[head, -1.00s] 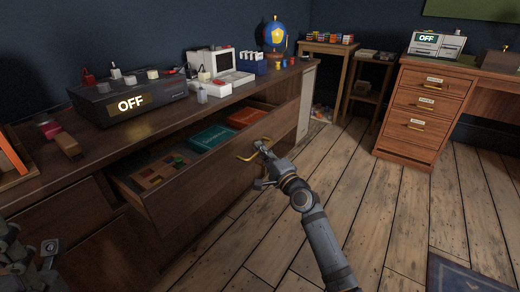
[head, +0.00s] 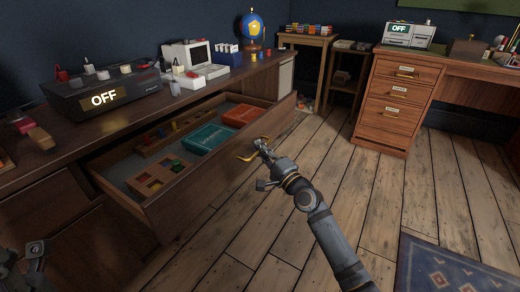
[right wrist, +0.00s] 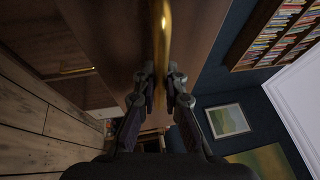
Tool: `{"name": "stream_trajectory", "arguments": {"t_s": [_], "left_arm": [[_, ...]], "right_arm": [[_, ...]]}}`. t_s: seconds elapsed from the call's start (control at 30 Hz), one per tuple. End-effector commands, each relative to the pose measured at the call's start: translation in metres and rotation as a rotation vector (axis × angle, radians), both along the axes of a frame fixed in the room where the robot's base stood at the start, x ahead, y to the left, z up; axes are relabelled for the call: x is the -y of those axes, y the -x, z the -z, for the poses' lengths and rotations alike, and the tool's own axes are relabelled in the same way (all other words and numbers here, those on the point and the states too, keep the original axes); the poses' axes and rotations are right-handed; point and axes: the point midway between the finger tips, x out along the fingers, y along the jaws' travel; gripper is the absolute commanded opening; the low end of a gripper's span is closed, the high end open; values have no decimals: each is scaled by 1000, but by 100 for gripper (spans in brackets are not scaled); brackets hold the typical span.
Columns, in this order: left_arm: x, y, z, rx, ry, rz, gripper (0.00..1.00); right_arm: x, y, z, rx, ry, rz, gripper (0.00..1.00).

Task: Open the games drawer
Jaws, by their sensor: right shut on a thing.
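The games drawer (head: 195,200) is pulled well out of the long dark wooden cabinet at the left in the head view. Inside it lie a wooden tray with coloured pieces (head: 158,178), a teal box (head: 207,138), a red box (head: 242,115) and a long wooden rack (head: 172,133). My right gripper (head: 262,145) is shut on the drawer's brass handle (head: 245,158). In the right wrist view the brass handle (right wrist: 161,45) runs between the fingers of the right gripper (right wrist: 161,85). Part of my left gripper (head: 36,250) shows at the lower left; its fingertips are unclear.
The cabinet top (head: 130,125) holds a black box marked OFF (head: 100,92), a small white computer (head: 190,58) and a globe (head: 250,28). A wooden desk with drawers (head: 395,100) stands at the right. The plank floor (head: 340,185) between is clear, with a blue rug (head: 450,272) at the lower right.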

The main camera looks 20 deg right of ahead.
Motion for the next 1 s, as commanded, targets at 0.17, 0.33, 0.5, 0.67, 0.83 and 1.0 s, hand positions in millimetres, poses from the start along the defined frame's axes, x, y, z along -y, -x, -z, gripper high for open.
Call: {"name": "stream_trajectory", "arguments": {"t_s": [0.17, 0.33, 0.5, 0.67, 0.83, 1.0], "left_arm": [[0, 0, 0, -1, 0, 0, 40], [0, 0, 0, -1, 0, 0, 40], [0, 0, 0, -1, 0, 0, 40], [0, -1, 2, -7, -3, 0, 40], [0, -1, 1, -4, -2, 1, 40], [0, -1, 1, -3, -1, 0, 40]], "right_arm": [[0, 0, 2, -3, 1, -1, 15], [0, 0, 1, -2, 1, 0, 34], [0, 0, 1, -1, 0, 0, 34], [2, 6, 2, -2, 4, 1, 34], [10, 37, 9, -5, 8, 0, 34], [17, 62, 14, -5, 5, 0, 34]]}}
